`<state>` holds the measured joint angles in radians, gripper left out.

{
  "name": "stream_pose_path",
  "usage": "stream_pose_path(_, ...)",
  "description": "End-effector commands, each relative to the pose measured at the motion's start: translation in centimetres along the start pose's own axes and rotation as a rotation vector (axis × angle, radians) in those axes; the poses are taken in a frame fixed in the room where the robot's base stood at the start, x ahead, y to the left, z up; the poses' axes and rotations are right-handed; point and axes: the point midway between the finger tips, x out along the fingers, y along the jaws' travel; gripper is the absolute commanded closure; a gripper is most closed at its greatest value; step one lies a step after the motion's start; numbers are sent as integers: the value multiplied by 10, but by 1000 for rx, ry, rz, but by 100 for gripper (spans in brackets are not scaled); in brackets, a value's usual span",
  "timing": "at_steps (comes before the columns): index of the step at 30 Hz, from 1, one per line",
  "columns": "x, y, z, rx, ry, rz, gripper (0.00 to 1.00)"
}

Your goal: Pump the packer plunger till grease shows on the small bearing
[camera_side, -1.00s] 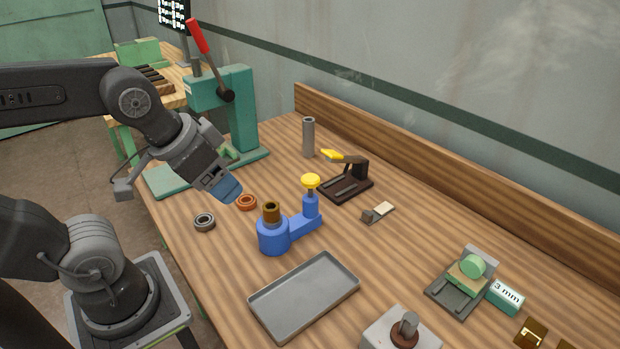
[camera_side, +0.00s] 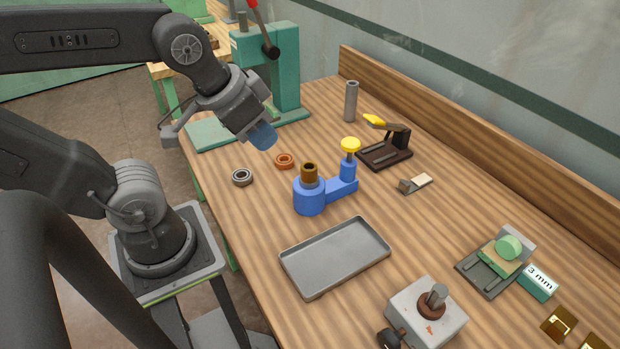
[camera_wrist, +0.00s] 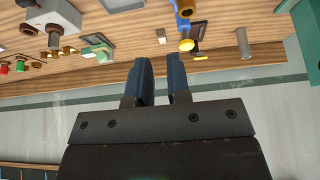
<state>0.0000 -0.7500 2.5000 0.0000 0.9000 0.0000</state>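The blue packer (camera_side: 310,197) stands on the bench with a brown cup (camera_side: 309,173) on its round body. Its yellow-topped plunger (camera_side: 350,146) stands up on the side arm; the yellow knob also shows in the wrist view (camera_wrist: 186,45). A grey ring-shaped bearing (camera_side: 242,177) and an orange-brown ring (camera_side: 285,160) lie flat, left of the packer. I cannot tell which is the small bearing, and no grease is discernible on either. My gripper (camera_side: 263,137) hangs above and behind the rings, touching nothing. In the wrist view its fingers (camera_wrist: 161,80) are apart and empty.
A grey tray (camera_side: 284,264) lies in front of the packer. A black stand with a yellow lever (camera_side: 385,155) and a grey cylinder (camera_side: 351,101) stand behind it. A teal press (camera_side: 285,75) rises behind my gripper. A grey box (camera_side: 425,315) stands at the front.

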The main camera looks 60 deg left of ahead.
Motion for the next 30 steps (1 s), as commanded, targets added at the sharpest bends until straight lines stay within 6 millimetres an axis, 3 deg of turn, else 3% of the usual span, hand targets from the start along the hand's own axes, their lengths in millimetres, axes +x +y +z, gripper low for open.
stream_pose_path(5, 0, 0, 0, 0, 0, 0, 100)
stream_pose_path(30, 0, 0, 0, 0, 0, 0, 100)
